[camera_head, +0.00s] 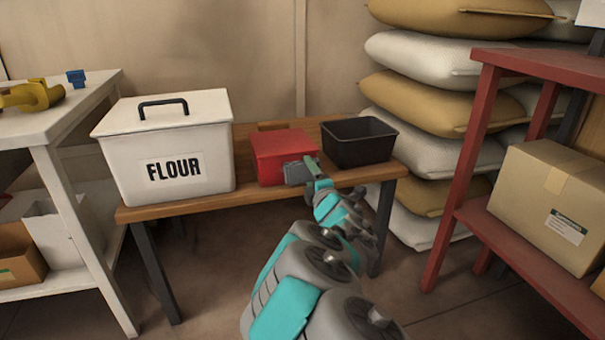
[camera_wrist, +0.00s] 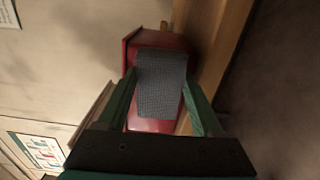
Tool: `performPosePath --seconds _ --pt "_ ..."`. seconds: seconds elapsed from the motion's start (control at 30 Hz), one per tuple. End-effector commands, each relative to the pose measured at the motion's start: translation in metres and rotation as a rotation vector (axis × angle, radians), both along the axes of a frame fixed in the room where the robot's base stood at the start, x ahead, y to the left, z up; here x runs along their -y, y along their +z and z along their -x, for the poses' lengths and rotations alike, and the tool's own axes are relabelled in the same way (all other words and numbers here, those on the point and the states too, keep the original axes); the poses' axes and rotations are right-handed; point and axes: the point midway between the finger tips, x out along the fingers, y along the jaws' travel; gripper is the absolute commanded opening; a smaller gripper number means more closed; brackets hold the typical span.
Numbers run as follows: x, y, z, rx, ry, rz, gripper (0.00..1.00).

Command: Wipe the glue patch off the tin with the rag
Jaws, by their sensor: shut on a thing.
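A red lidded box (camera_head: 280,143), which looks like the tin, stands on the wooden bench between a white bin and a black tray. It also fills the middle of the wrist view (camera_wrist: 157,39), behind the rag. My gripper (camera_head: 305,174) is at the box's front right corner. In the wrist view, the green fingers of my gripper (camera_wrist: 160,85) are shut on a grey woven rag (camera_wrist: 162,87), which hangs flat between them. The rag covers part of the box. I cannot tell whether it touches the box. No glue patch can be made out.
The white FLOUR bin (camera_head: 170,145) stands left of the box, the black tray (camera_head: 358,143) right of it, both on the bench (camera_head: 215,199). Stacked sacks (camera_head: 430,110) and a red shelf (camera_head: 470,150) with a carton (camera_head: 550,205) bound the right side.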

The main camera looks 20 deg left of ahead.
Motion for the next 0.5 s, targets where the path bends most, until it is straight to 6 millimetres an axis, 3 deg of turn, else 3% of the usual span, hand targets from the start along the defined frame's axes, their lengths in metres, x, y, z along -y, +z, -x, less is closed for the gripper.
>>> performPosePath --seconds 0.27,0.5 --pt "0.002 -0.001 0.001 0.0 -0.001 -0.001 0.23" --pt "-0.011 -0.002 0.008 0.003 0.003 -0.002 0.23"
